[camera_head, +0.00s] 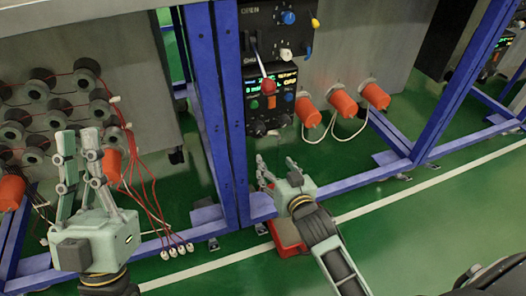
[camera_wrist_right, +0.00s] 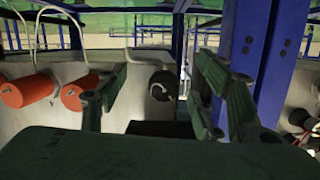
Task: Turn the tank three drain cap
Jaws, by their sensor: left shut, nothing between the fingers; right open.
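Three orange drain caps stick out of the grey tank on the right in the head view: the left one (camera_head: 308,111), the middle one (camera_head: 342,103) and the right one (camera_head: 376,95). I cannot tell which belongs to tank three. Two orange caps, (camera_wrist_right: 28,88) and (camera_wrist_right: 84,92), show left of the fingers in the right wrist view. My right gripper (camera_head: 277,165) is open and empty, below and left of the caps, apart from them. My left gripper (camera_head: 78,143) is shut and empty, upright before the left tank, beside another orange cap (camera_head: 112,166).
A control panel (camera_head: 270,100) with a red-tipped lever (camera_head: 268,86) stands left of the right-hand caps. Blue frame posts (camera_head: 222,110) divide the tanks. Red wires (camera_head: 140,190) hang near my left gripper. A black knob (camera_wrist_right: 162,85) shows beyond my right fingers.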

